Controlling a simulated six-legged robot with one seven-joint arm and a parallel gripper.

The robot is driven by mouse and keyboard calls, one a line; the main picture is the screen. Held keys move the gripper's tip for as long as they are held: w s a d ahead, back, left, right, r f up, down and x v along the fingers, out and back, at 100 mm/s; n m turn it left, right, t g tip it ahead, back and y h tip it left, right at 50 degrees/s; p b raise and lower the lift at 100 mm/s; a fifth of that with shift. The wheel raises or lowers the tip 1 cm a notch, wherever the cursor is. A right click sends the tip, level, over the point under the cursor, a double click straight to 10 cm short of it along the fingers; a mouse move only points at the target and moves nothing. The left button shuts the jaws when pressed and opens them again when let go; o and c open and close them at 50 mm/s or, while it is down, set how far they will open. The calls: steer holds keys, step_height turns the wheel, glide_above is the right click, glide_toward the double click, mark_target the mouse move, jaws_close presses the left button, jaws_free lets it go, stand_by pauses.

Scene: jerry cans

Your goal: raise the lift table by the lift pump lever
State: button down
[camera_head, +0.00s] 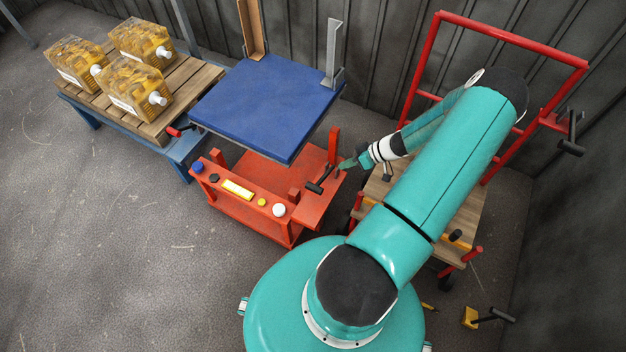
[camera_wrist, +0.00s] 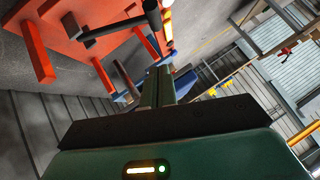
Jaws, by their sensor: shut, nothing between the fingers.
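The lift table has a blue top (camera_head: 265,104) raised above a red base (camera_head: 240,214). The pump lever (camera_head: 320,181), a thin bar with a black grip, stands at the right end of the red base. In the wrist view the lever (camera_wrist: 112,27) shows at the upper left, its black grip (camera_wrist: 152,14) near the top edge. My gripper (camera_head: 350,163) is just right of and above the lever. Its fingers (camera_wrist: 158,86) are shut and empty, apart from the lever in the wrist view. The exact gap between them is hard to judge.
A red-framed cart (camera_head: 433,28) with a wooden deck (camera_head: 462,215) stands right of the lift table, beneath my arm. At left, a blue-legged wooden table (camera_head: 190,90) carries three amber jerry cans (camera_head: 137,92). Open floor (camera_head: 90,240) lies front left; a corrugated wall (camera_head: 290,25) stands behind.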

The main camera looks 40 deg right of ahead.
steer(key=shift+f, duration=0.35)
steer(key=shift+a, duration=0.1)
glide_above(312, 184)
steer(key=s+d, duration=0.2)
steer(key=d, duration=0.1)
step_height(312, 184, down, 6)
steer(key=f, duration=0.1)
steer(key=shift+s+a+f, duration=0.1)
steer(key=shift+a+f, duration=0.1)
steer(key=shift+f, duration=0.3)
steer(key=shift+s+a+f, duration=0.1)
steer(key=shift+a+f, duration=0.05)
steer(key=shift+f, duration=0.3)
steer(key=shift+s+a+f, duration=0.1)
steer(key=shift+a+f, duration=0.1)
steer(key=shift+f, duration=0.4)
